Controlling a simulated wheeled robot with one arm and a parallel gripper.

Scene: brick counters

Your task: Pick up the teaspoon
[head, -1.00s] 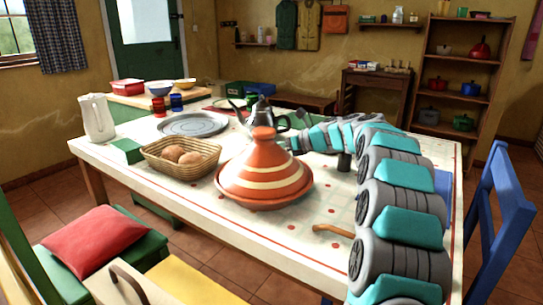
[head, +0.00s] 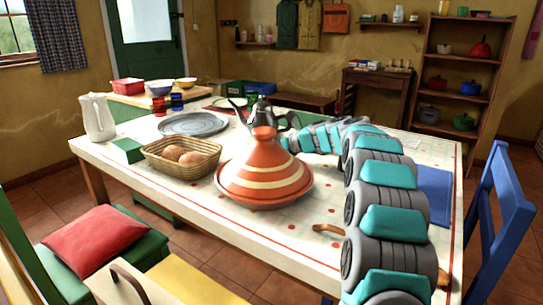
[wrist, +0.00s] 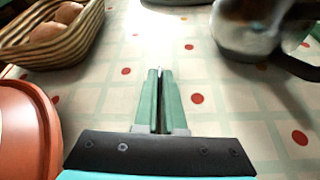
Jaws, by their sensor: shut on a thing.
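My gripper (wrist: 159,72) is shut in the wrist view, its two green fingers close together above the tablecloth. A thin pale sliver between the fingertips appears to be the teaspoon (wrist: 160,68); the fingers hide nearly all of it. In the head view my arm reaches over the table from the right, and the fingers are hidden behind the orange tagine (head: 264,178).
The kettle (wrist: 250,30) stands ahead to the right of my gripper. The bread basket (wrist: 62,45) is ahead left, and the tagine's edge (wrist: 28,130) is close at left. A grey platter (head: 193,124) lies farther back. Spotted tablecloth (wrist: 215,110) between them is clear.

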